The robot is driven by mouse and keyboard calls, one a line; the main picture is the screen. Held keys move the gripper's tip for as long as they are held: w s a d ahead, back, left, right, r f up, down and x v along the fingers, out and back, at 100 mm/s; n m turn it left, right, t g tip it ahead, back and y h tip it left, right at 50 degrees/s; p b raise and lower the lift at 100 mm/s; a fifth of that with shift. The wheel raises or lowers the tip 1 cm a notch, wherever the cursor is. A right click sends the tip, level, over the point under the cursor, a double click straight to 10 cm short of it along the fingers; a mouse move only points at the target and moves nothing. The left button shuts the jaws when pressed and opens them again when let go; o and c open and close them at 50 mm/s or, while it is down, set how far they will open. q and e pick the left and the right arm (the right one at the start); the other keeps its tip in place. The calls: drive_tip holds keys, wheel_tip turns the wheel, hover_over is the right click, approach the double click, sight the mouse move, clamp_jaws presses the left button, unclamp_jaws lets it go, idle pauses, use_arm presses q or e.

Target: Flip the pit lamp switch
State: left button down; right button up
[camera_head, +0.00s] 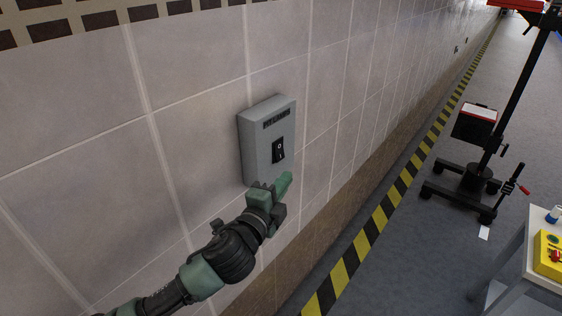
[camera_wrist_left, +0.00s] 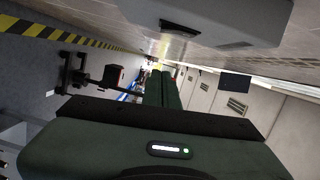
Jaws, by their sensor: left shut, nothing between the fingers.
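A grey switch box (camera_head: 266,138) with a "PIT LAMPS" label is mounted on the tiled wall. Its black rocker switch (camera_head: 279,150) sits in the lower part of the front face. My left gripper (camera_head: 284,184) is shut and empty, just below the rocker and close to the box's lower edge; I cannot tell whether it touches. In the left wrist view the closed fingers (camera_wrist_left: 171,90) point away from the camera. The box (camera_wrist_left: 225,18) shows at the top of that view, with the dark rocker (camera_wrist_left: 180,26) on it. My right gripper is not in view.
The tiled wall (camera_head: 190,90) runs along the left. Yellow-black floor tape (camera_head: 365,243) lies along its foot. A black wheeled stand (camera_head: 470,185) is on the floor to the right. A table corner (camera_head: 520,262) with a yellow control box (camera_head: 548,256) is at lower right.

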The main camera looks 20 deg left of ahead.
sight(280, 151)
use_arm(q)
drive_tip(key=w+a, duration=0.1)
drive_tip(key=w, duration=0.1)
drive_tip(key=w+a+p, duration=0.1)
drive_tip(key=w, duration=0.1)
drive_tip(key=w+a+p, duration=0.1)
drive_tip(key=w, duration=0.2)
drive_tip(key=shift+w+a+f, duration=0.1)
drive_tip(key=shift+a+f, duration=0.05)
drive_tip(key=shift+f, duration=0.2)
drive_tip(key=shift+w+a+f+m, duration=0.15)
drive_tip(key=shift+a+f+m, duration=0.15)
drive_tip(key=shift+m, duration=0.2)
drive_tip(key=shift+r, duration=0.2)
drive_tip(key=shift+d, duration=0.1)
